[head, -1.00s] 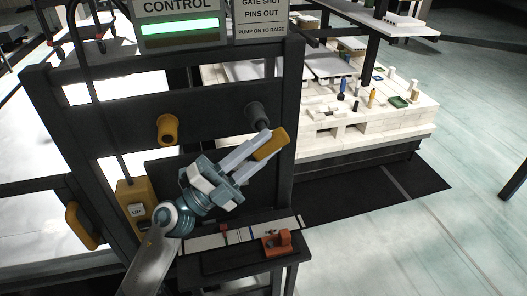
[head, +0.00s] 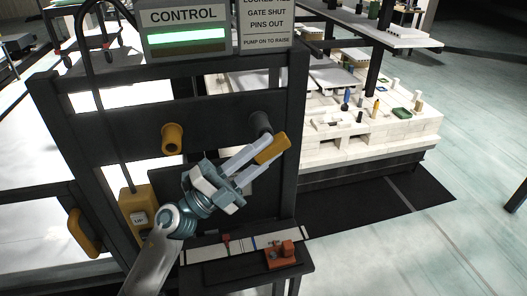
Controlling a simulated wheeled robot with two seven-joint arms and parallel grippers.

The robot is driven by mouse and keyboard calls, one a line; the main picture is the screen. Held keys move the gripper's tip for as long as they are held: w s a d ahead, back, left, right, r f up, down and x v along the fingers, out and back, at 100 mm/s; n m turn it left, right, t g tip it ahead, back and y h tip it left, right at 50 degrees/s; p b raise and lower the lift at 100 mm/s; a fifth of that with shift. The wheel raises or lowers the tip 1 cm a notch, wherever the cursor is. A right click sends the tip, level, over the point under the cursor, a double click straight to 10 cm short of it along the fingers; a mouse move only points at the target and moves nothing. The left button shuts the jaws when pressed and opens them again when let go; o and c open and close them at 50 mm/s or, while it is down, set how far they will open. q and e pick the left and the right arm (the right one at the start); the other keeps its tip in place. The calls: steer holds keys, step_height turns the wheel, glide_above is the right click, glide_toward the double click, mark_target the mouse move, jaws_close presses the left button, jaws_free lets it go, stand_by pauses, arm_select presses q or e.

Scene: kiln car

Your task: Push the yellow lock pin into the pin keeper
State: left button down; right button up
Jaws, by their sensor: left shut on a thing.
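My left gripper (head: 262,147) is shut on a yellow block-like piece (head: 273,149), which I take to be the yellow lock pin's handle. The piece lies at the fingertips, just below and right of a dark round socket (head: 260,124) on the dark frame's cross panel. This socket may be the pin keeper; I cannot tell for sure. I cannot tell whether the pin touches it, and the pin's shaft is not visible. A second, yellow cylinder (head: 172,138) sticks out of the same panel to the left. My right gripper is not in view.
A control box (head: 184,15) with a lit green strip tops the frame. A yellow switch box (head: 138,207) is at lower left. Below the gripper is a narrow shelf (head: 235,266) with an orange-red block (head: 283,254). The loaded kiln car (head: 370,140) stands behind at right.

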arm_select(q)
steer(key=shift+w+a, duration=0.2)
steer(key=shift+w, duration=0.4)
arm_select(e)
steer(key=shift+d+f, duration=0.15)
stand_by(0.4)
arm_select(q)
steer(key=c, duration=1.2)
jaws_free()
steer(key=shift+o, duration=0.2)
steer(key=shift+s+a+f+b, duration=0.3)
steer(key=shift+a+b, duration=0.05)
steer(key=shift+a, duration=0.1)
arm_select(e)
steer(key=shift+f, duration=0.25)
arm_select(q)
steer(key=shift+b+v, duration=0.65)
steer(key=shift+v, duration=1)
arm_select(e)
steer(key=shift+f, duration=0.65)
